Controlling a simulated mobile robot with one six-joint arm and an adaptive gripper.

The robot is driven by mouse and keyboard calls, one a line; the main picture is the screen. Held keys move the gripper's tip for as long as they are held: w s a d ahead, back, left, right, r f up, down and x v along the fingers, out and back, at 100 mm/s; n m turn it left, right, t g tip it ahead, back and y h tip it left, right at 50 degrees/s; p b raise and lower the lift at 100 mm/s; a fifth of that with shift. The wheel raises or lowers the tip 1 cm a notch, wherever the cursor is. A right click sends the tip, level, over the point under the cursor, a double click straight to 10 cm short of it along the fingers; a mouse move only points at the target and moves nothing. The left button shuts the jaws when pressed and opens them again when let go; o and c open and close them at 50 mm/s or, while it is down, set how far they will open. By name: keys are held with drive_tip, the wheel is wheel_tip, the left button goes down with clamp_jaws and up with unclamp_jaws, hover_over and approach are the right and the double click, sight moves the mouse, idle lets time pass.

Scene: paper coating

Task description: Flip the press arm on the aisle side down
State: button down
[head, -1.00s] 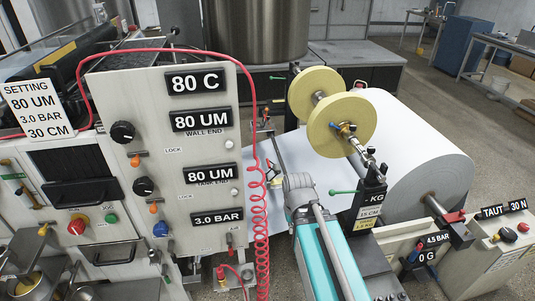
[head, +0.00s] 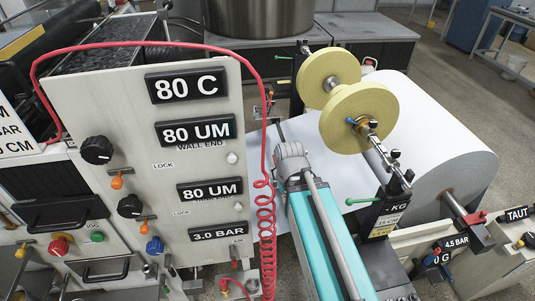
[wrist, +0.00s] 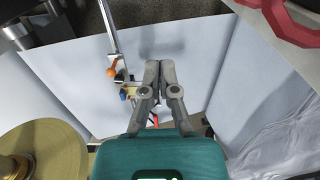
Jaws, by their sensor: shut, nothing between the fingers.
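The nearer press arm (head: 380,148) is a metal rod slanting up and left from a black post with a KG label (head: 386,219). It carries a yellow wheel (head: 372,118) with a blue knob, held up in front of the white paper roll (head: 450,150). A second yellow wheel (head: 330,78) stands behind it, also raised. My gripper (wrist: 159,64) is shut and empty in the wrist view, over pale paper. A yellow disc (wrist: 32,150) shows at lower left there, apart from the fingers. In the head view my turquoise arm hides my fingers.
A control panel (head: 205,220) with readouts and knobs stands left of my arm, with a red coiled hose (head: 265,200) at its edge. A red handle (wrist: 290,22) is at upper right.

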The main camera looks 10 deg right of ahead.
drive_tip(key=shift+w, duration=0.4)
drive_tip(key=w+a+f+n+h+b, duration=0.1)
drive_tip(key=w+a+n, duration=0.2)
drive_tip(key=w+n, duration=0.6)
drive_tip(key=w+a+n+h+b, duration=0.1)
drive_tip(key=w+n, duration=0.8)
drive_tip(key=w, duration=1.1)
drive_tip(key=shift+a+f+h, duration=0.35)
drive_tip(key=shift+a+h, duration=0.25)
drive_tip(key=shift+a, duration=0.65)
drive_tip(key=shift+f+b, duration=0.15)
drive_tip(key=shift+b, duration=0.2)
